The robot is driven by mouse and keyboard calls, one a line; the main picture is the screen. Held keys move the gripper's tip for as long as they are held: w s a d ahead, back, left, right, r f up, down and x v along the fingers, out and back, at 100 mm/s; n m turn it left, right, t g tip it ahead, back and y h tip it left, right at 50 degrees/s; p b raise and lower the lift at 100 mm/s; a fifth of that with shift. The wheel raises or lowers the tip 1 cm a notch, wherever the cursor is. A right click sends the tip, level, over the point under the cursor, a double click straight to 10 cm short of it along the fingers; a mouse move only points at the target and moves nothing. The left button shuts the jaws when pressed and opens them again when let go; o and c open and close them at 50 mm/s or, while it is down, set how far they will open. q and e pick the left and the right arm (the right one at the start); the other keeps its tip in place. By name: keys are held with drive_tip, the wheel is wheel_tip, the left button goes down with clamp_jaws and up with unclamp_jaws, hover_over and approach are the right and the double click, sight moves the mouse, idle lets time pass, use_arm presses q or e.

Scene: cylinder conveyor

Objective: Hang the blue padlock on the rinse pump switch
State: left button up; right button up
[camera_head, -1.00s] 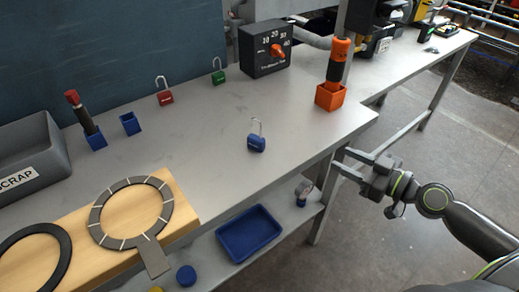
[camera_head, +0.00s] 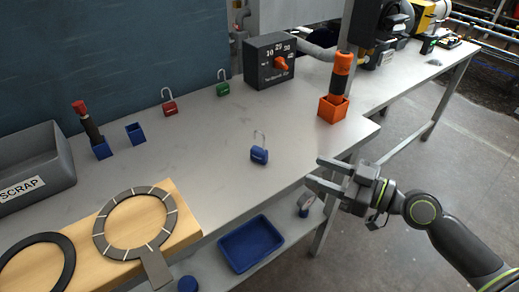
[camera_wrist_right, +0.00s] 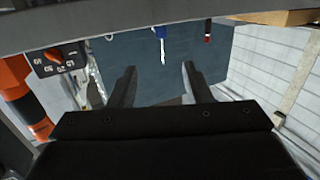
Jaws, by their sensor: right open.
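The blue padlock (camera_head: 259,155) stands on the grey bench near its front edge, shackle up. What looks like it shows upside down in the right wrist view (camera_wrist_right: 160,32). The switch is a black box (camera_head: 269,61) with an orange knob and number marks at the back of the bench; its label is too small to read. It also shows at left in the right wrist view (camera_wrist_right: 55,60). My right gripper (camera_head: 315,172) is open and empty at the bench's front edge, right of the blue padlock and apart from it. My left gripper is not in view.
A red padlock (camera_head: 169,103) and a green padlock (camera_head: 223,84) stand farther back. An orange holder (camera_head: 332,109) with an orange-and-black tool stands to the right. A wooden board (camera_head: 185,214) lies at front left. A blue tray (camera_head: 251,243) sits on the lower shelf.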

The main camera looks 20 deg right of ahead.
sight(265, 152)
drive_tip(key=p+x, duration=0.2)
drive_tip(key=x, duration=0.6)
drive_tip(key=shift+w+a+p, duration=0.25)
drive_tip(key=shift+a+p, duration=0.05)
drive_tip(key=shift+a, duration=0.05)
drive_tip(key=shift+w+a, duration=0.3)
drive_tip(key=p+x, duration=0.1)
drive_tip(key=x, duration=0.2)
drive_tip(key=shift+a+r+p, duration=0.15)
drive_tip(key=shift+p, duration=0.15)
drive_tip(key=shift+w+a, duration=0.25)
drive_tip(key=shift+w+a+f, duration=0.2)
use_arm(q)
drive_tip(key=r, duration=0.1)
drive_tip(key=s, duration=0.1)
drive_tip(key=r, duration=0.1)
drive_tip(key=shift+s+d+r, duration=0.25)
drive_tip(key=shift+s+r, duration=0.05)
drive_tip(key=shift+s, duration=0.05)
use_arm(e)
drive_tip(key=shift+c, duration=0.3)
